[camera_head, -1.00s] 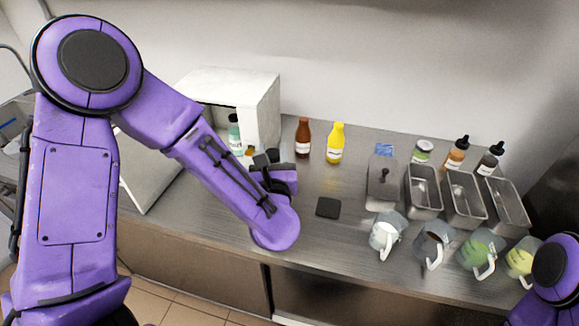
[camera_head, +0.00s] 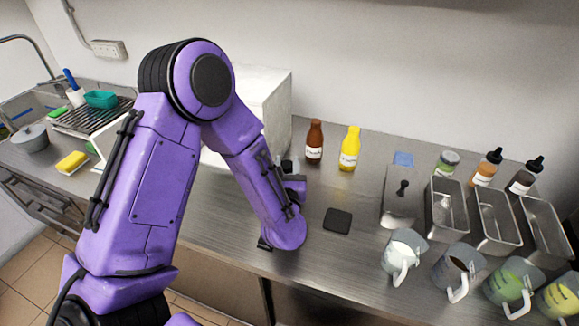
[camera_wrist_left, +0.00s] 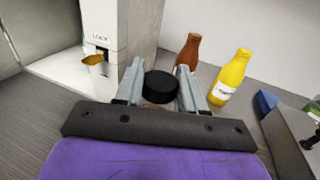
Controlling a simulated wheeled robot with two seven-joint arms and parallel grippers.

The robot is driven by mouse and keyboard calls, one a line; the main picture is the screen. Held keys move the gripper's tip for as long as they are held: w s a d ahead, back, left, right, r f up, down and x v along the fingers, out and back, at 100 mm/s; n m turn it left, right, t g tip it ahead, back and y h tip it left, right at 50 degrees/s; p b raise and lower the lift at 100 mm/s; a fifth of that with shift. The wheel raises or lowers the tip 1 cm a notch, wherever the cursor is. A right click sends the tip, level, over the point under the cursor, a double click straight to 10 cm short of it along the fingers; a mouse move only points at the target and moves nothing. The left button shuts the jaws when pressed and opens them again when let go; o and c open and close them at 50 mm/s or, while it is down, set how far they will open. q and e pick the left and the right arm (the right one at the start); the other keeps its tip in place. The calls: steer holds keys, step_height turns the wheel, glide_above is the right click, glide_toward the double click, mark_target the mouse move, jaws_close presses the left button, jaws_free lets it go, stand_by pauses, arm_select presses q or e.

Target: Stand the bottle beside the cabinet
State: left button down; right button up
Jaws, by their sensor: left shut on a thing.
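The white cabinet (camera_head: 268,98) stands against the back wall, partly behind my left arm. In the left wrist view the cabinet (camera_wrist_left: 142,28) is at upper left, with a "LOCK" label and a brass latch on its edge. My left gripper (camera_head: 290,168) is at the cabinet's right front, over the counter. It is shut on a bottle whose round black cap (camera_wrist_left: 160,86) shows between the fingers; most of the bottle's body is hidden. I cannot tell whether its base touches the counter. My right gripper is out of view.
A brown bottle (camera_head: 314,142) and a yellow bottle (camera_head: 349,149) stand right of the cabinet. A black square pad (camera_head: 338,220) lies on the counter. Steel pans (camera_head: 447,210), pitchers (camera_head: 402,255) and sauce bottles (camera_head: 486,168) crowd the right. A sink and dish rack (camera_head: 92,118) are left.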

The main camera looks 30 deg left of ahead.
arm_select(q)
steer(key=shift+s+f, duration=0.15)
steer(key=c, duration=1)
jaws_free()
steer(key=shift+a, duration=0.1)
steer(key=shift+c, duration=0.2)
steer(key=o, duration=0.4)
steer(key=shift+w+f, duration=0.1)
steer(key=shift+w, duration=0.1)
